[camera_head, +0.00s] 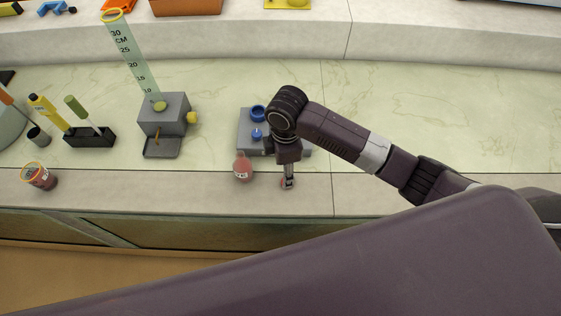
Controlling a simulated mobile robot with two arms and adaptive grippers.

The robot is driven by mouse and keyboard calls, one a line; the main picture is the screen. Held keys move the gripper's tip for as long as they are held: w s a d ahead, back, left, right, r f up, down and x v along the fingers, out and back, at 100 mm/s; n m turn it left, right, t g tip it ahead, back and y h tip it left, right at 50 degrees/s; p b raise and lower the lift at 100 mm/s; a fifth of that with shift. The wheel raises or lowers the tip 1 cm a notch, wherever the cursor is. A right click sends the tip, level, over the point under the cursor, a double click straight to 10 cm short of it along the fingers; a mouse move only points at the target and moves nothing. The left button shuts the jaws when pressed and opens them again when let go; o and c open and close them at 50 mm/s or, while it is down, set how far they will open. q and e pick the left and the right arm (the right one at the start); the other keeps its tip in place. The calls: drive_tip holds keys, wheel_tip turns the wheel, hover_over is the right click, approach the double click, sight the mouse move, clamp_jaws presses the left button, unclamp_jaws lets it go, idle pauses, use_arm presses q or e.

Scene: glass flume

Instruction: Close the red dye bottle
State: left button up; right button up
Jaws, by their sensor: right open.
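A small pinkish-red bottle (243,169) with a pale label stands near the front edge of the bench. It looks like the red dye bottle. Its top is too small to make out clearly. My right gripper (288,184) points down just right of the bottle, apart from it, and is open. A small reddish thing shows at its fingertips on the bench edge; it may be the cap, but I cannot tell. My left gripper is out of view.
A grey block with blue rings (246,130) stands behind my right gripper, partly hidden by it. A grey stand (165,112) holds a tall graduated cylinder (134,60). A dark-red jar (38,177) is far left. The bench right of my arm is clear.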

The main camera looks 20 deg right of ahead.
drive_tip(key=shift+w+d, duration=0.15)
drive_tip(key=shift+w, duration=0.3)
drive_tip(key=shift+s+r, duration=0.1)
drive_tip(key=shift+r, duration=0.1)
drive_tip(key=shift+s+r, duration=0.1)
drive_tip(key=shift+s, duration=0.4)
drive_tip(key=shift+w+f, duration=0.15)
drive_tip(key=shift+f, duration=1.05)
drive_tip(key=shift+d+f+p, duration=0.1)
drive_tip(key=shift+f+p, duration=0.15)
drive_tip(key=shift+p, duration=0.1)
wheel_tip(320, 180, down, 3)
drive_tip(key=shift+d+f+p, duration=0.15)
drive_tip(key=shift+f+p, duration=0.05)
drive_tip(key=shift+p, duration=0.35)
drive_tip(key=shift+f, duration=0.6)
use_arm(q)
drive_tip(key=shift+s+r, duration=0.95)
use_arm(e)
drive_tip(key=shift+w+f, duration=0.1)
